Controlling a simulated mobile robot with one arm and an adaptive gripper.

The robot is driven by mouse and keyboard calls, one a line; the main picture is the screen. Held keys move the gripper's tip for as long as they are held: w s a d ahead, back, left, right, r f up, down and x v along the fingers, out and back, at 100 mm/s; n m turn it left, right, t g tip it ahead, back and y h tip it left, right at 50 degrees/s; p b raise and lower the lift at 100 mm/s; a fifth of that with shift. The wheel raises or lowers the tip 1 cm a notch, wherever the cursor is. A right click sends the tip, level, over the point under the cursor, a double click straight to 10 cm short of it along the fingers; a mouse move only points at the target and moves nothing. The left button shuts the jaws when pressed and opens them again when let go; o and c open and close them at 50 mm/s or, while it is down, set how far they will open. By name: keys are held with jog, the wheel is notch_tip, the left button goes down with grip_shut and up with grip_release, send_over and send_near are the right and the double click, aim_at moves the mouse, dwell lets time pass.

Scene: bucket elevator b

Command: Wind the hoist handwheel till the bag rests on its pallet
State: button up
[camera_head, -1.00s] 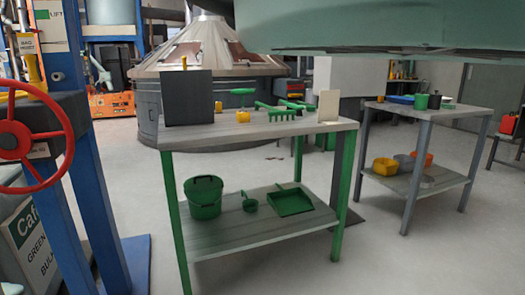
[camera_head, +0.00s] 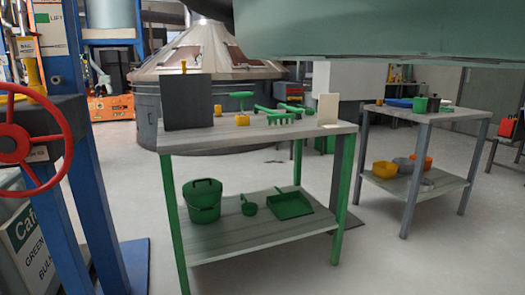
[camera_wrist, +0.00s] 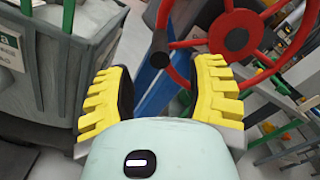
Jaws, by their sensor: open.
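The red hoist handwheel (camera_head: 66,130) stands at the left edge of the head view, cut off by the frame, on a dark housing on a blue post. The grey bulk bag (camera_head: 38,232), with a white and green label, is low at the left below the wheel. It also shows in the wrist view (camera_wrist: 60,75). Its pallet cannot be made out.
A bench (camera_head: 240,138) with green tools and a dark panel stands in the middle. A second bench (camera_head: 440,115) with bins is at the right. Blue posts (camera_head: 95,190) rise beside the wheel. Pale floor lies between them. My arm covers the upper right.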

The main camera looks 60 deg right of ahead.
jog(key=shift+v, duration=2.5)
